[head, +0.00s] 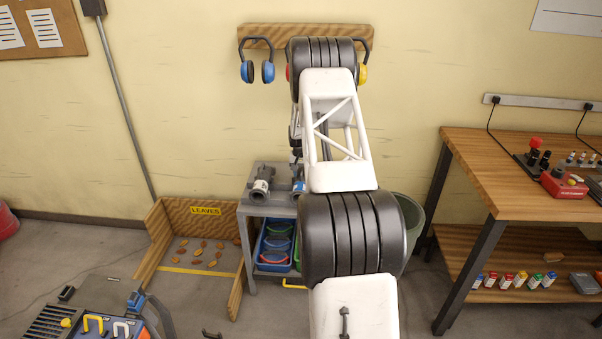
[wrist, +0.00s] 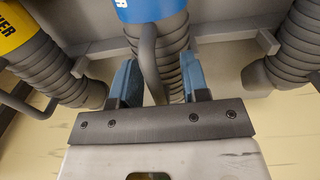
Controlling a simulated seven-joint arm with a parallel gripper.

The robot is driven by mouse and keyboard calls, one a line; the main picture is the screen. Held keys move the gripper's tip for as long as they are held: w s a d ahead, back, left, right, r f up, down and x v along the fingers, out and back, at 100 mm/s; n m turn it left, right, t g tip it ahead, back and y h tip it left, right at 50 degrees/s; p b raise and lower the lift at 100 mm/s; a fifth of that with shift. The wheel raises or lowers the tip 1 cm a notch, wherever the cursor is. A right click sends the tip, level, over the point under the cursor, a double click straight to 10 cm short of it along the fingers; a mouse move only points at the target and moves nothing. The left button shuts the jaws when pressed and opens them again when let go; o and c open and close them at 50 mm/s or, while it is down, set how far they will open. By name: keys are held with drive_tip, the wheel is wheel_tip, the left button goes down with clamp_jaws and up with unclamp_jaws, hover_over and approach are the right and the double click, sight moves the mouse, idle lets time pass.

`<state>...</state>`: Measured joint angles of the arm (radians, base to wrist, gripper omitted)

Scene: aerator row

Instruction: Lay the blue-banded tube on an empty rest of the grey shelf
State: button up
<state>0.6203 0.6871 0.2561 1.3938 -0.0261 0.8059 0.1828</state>
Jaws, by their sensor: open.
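The blue-banded tube (wrist: 150,12) is in the middle of the wrist view, a ribbed grey tube with a grey handle. My gripper (wrist: 160,85) is open, with one blue finger on each side of the handle and ribbed body. Whether a finger touches them I cannot tell. In the head view a blue-banded tube (head: 298,186) shows beside my arm on the grey shelf (head: 268,204). My gripper is mostly hidden there behind my arm. A pale-banded tube (head: 261,183) lies at the left of the shelf top. My arm hides the shelf's right part.
In the wrist view a yellow-banded tube (wrist: 40,60) is on the left and a pale-banded tube (wrist: 285,55) on the right, both close. A blue bin (head: 273,262) sits under the shelf top. A wooden leaf pen (head: 160,240) stands left, a wooden bench (head: 500,175) right.

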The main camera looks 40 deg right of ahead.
drive_tip(key=shift+r, duration=0.1)
drive_tip(key=shift+a+r, duration=0.1)
drive_tip(key=shift+r, duration=3.75)
